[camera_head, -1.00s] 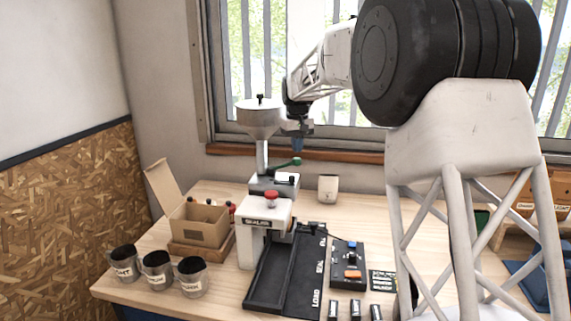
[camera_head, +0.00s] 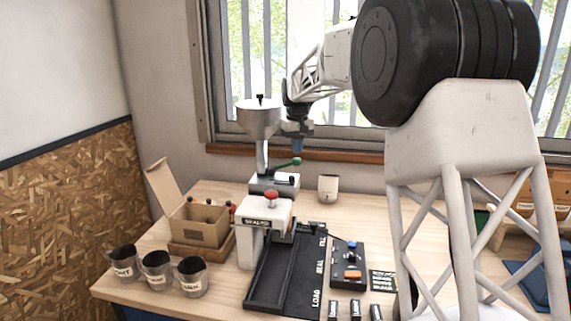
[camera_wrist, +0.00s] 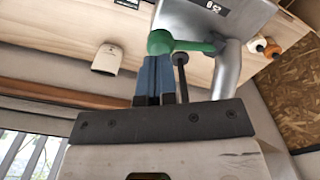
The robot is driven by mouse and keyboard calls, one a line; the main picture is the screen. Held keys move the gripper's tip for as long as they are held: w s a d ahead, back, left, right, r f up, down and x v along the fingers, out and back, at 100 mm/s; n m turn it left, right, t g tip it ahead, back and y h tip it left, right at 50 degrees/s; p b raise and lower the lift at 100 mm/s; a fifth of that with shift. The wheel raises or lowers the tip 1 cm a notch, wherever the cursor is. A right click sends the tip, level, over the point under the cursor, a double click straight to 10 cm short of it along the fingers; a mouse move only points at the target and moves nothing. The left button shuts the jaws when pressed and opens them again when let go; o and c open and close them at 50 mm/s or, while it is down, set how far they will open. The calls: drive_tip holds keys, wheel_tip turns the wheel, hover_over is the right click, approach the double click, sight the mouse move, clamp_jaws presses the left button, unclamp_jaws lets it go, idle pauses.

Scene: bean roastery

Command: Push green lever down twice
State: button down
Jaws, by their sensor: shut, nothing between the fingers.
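The green lever (camera_head: 297,161) sticks out to the right from the post under the steel hopper (camera_head: 258,120), ending in a round green knob. In the wrist view the green knob (camera_wrist: 160,42) lies just beyond the fingertips, with its arm running right to the metal column. My gripper (camera_head: 297,149) points down just above the knob, its blue fingers shut together and empty. It also shows in the wrist view (camera_wrist: 155,66). I cannot tell whether the fingertips touch the knob.
The white sealer (camera_head: 265,212) with a red knob stands in front of the hopper. A black tray (camera_head: 308,285) and button box (camera_head: 348,267) lie to its right. An open carton (camera_head: 200,226) and labelled cups (camera_head: 157,270) are left. A white container (camera_head: 328,188) stands behind.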

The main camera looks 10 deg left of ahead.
sight(297, 160)
drive_tip(key=shift+f, duration=2.55)
drive_tip(key=shift+r, duration=3.05)
drive_tip(key=shift+r, duration=0.1)
drive_tip(key=shift+r, duration=2.85)
drive_tip(key=shift+f, duration=0.15)
drive_tip(key=shift+f, duration=3.15)
